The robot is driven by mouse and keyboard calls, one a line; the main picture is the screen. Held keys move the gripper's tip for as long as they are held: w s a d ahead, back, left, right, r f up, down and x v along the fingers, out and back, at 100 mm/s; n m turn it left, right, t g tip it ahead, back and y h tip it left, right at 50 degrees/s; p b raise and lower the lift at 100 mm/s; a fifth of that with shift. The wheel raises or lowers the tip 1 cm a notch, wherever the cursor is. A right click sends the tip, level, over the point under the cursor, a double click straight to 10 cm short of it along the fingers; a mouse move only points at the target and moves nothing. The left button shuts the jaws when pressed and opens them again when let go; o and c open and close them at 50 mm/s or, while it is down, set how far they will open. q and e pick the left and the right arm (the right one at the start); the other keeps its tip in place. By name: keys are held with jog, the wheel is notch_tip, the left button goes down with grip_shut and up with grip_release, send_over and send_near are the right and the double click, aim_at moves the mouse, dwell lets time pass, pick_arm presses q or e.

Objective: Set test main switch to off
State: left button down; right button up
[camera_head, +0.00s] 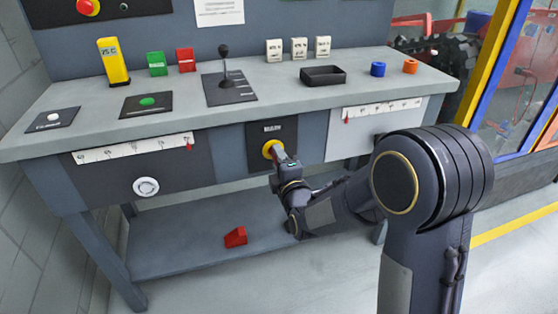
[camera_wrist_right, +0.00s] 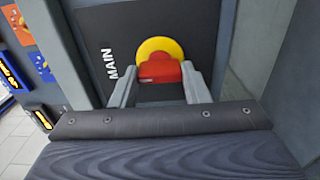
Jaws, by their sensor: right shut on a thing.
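The main switch is a red handle (camera_wrist_right: 160,69) on a yellow round base (camera_wrist_right: 160,46), set in a dark panel marked MAIN in the right wrist view. In the head view its yellow base (camera_head: 270,148) shows on the front of the bench, partly hidden by my right gripper. My right gripper (camera_head: 277,157) is at the switch. In the right wrist view its two fingers (camera_wrist_right: 160,80) stand on either side of the red handle and are shut on it. The handle lies roughly crosswise between the fingers. My left gripper is not in view.
The bench top (camera_head: 190,90) carries a black lever (camera_head: 224,65), a black tray (camera_head: 323,76), a yellow device (camera_head: 113,62) and several small blocks. A red wedge (camera_head: 235,237) lies on the lower shelf (camera_head: 180,250). A white round knob (camera_head: 146,187) is on the front at left.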

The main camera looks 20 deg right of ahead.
jog(key=o, duration=1)
jog(key=s+p, duration=0.1)
jog(key=s, duration=0.7)
jog(key=shift+d, duration=0.1)
jog(key=shift+w, duration=0.1)
